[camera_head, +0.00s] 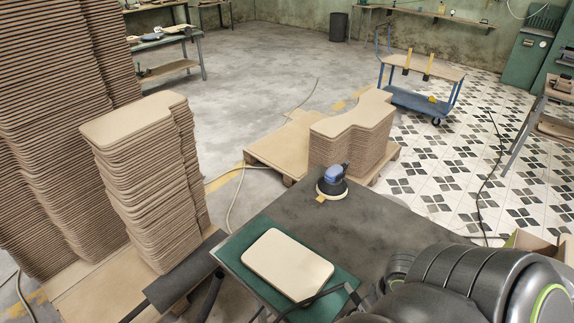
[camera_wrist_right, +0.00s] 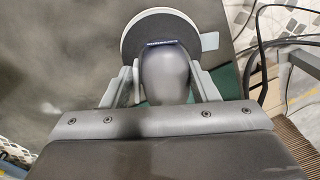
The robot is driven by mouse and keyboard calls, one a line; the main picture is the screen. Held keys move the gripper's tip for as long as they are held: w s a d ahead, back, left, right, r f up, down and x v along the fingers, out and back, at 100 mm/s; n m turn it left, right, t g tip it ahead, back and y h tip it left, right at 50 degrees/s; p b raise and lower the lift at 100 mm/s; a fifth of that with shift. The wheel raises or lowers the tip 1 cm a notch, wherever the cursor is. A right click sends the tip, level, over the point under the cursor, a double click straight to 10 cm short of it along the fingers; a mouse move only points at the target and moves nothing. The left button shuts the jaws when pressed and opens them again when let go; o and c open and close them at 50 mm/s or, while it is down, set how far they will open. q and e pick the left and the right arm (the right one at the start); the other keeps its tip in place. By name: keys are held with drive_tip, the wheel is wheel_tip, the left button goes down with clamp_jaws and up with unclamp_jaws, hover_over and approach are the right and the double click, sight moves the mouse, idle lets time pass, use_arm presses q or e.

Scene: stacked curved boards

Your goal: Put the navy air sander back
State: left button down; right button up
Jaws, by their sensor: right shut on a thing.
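A navy-grey sander body (camera_wrist_right: 166,75) with a pale round pad (camera_wrist_right: 133,38) and a grey tab (camera_wrist_right: 210,41) is in the right wrist view. My right gripper (camera_wrist_right: 165,82) is shut on that body, one finger on each side. I cannot tell whether the pad touches the surface below. In the head view my right arm fills the lower right and hides this gripper and sander. A blue sander (camera_head: 334,175) with a white pad and yellow tab stands on the dark tabletop (camera_head: 350,225); its tab colour differs from the held one's. My left gripper is not in view.
A beige board (camera_head: 287,264) lies on a green mat (camera_head: 232,250) at the table's front. Stacks of curved boards (camera_head: 150,180) stand at left, another stack (camera_head: 352,135) behind the table. A blue cart (camera_head: 420,102) stands farther back. The tabletop's middle is bare.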

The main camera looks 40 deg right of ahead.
drive_tip(key=shift+f, duration=0.3)
drive_tip(key=o, duration=0.7)
drive_tip(key=shift+o, duration=0.2)
